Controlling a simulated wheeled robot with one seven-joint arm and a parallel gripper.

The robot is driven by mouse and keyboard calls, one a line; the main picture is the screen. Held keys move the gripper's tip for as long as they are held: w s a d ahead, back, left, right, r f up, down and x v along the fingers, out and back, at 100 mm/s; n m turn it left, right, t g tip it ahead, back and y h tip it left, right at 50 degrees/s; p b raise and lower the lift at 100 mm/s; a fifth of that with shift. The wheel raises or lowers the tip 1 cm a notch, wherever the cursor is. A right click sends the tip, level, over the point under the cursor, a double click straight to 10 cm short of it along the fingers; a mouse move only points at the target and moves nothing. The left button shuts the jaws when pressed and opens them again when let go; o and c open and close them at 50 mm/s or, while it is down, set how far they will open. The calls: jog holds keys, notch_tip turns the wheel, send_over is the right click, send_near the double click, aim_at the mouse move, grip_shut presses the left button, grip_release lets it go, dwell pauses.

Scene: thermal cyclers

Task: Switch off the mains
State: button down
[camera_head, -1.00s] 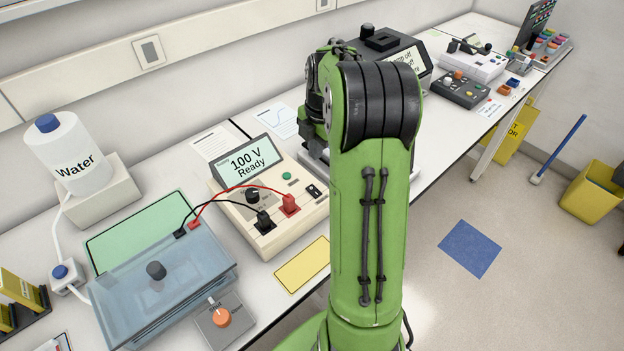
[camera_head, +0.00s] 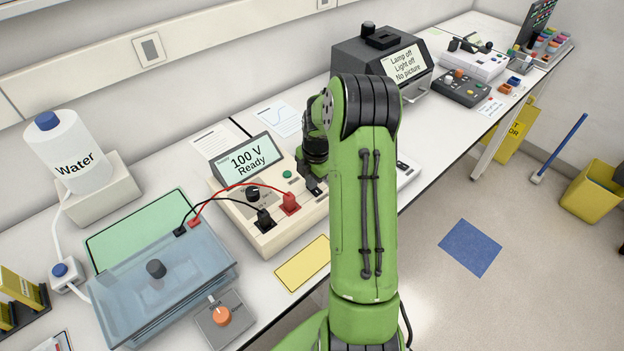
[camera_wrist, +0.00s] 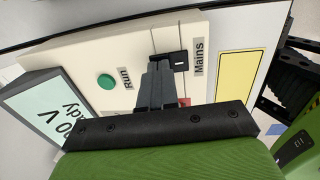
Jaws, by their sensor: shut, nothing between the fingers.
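The cream power supply (camera_head: 262,236) stands on the bench, its screen (camera_head: 246,160) reading "100 V Ready". In the wrist view, the black mains switch (camera_wrist: 181,58) with a small white mark sits by the label "Mains" (camera_wrist: 199,57). My gripper (camera_wrist: 157,66) is shut and empty, its tips right beside the switch; I cannot tell whether they touch it. In the head view my gripper (camera_head: 314,187) is over the right side of the supply and covers the switch. The green Run button (camera_head: 287,174) also shows in the wrist view (camera_wrist: 105,81).
Black and red leads run from the supply's plugs, including a red plug (camera_head: 290,203), to the clear blue tank (camera_head: 165,285). A grey box with an orange knob (camera_head: 221,317) stands in front. A yellow card (camera_head: 303,263) lies before the supply. A dark instrument (camera_head: 350,58) stands behind.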

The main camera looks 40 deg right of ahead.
jog(key=shift+f, duration=0.2)
jog(key=shift+s+r, duration=0.15)
jog(key=shift+s, duration=0.65)
jog(key=shift+w+r, duration=0.1)
jog(key=shift+w, duration=0.05)
